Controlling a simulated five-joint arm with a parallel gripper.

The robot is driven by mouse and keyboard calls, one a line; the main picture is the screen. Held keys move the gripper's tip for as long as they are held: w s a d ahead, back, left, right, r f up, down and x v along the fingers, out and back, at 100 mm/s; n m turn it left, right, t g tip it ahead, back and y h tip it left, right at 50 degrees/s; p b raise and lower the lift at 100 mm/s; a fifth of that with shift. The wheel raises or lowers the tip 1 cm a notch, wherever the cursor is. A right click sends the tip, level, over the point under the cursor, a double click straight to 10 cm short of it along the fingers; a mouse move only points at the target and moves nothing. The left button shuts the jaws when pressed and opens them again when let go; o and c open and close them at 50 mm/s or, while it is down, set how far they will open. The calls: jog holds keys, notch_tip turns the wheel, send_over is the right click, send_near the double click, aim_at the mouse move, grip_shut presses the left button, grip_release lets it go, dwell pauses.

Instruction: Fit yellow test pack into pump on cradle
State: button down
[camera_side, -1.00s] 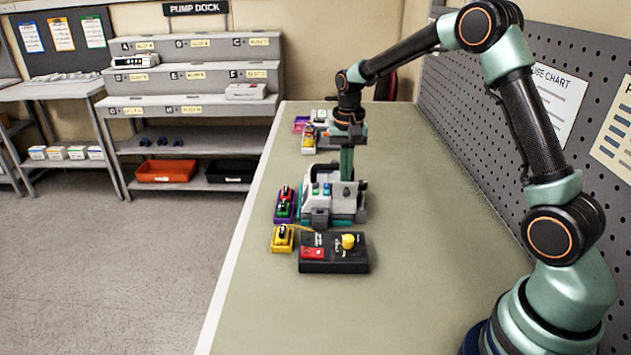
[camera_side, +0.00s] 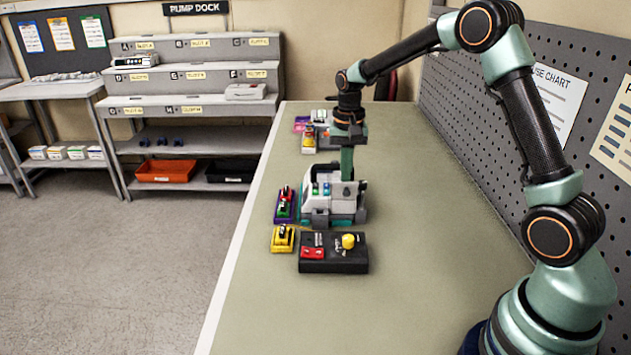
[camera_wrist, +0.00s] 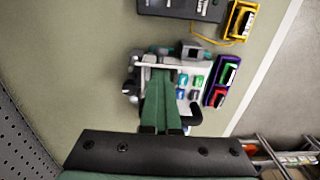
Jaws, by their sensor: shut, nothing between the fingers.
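The pump (camera_side: 318,196) is a pale grey-white unit with coloured buttons on a teal-edged cradle (camera_side: 306,222) on the bench; it also shows in the wrist view (camera_wrist: 199,67). A yellow pack (camera_side: 282,246) with a black top sits left of a black box, in front of the pump; it also shows in the wrist view (camera_wrist: 232,22), with a yellow lead running from it. My gripper (camera_side: 347,176) points straight down over the pump's right part in the side view. Its green fingers (camera_wrist: 160,80) are shut and empty, and hide part of the pump; contact cannot be told.
The black box (camera_side: 333,264) has a yellow knob and red patch. Red and green packs in a purple holder (camera_side: 284,206) stand left of the pump. Another device with packs (camera_side: 309,145) stands farther back. The pegboard (camera_side: 480,130) bounds the right; the front bench is clear.

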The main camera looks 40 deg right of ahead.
jog(key=shift+s+a, duration=0.1)
jog(key=shift+a, duration=0.05)
jog(key=shift+s+a, duration=0.6)
jog(key=shift+s, duration=0.05)
jog(key=shift+w+d+r, duration=0.15)
jog(key=shift+r, duration=0.75)
jog(key=shift+w+d+r, duration=0.1)
jog(key=shift+w+r, duration=0.05)
jog(key=shift+r, duration=0.8)
jog(key=shift+w+d+r, duration=0.15)
jog(key=shift+r, duration=1)
jog(key=shift+s+r, duration=0.1)
jog(key=shift+r, duration=0.1)
jog(key=s+a+r+n+t, duration=0.2)
jog(key=s+a+r+n, duration=0.1)
jog(key=s, duration=0.5)
jog(key=s+a+r+n+t, duration=0.3)
jog(key=s+a+n, duration=0.3)
jog(key=s, duration=0.3)
jog(key=shift+a+t, duration=0.25)
jog(key=shift+t, duration=0.05)
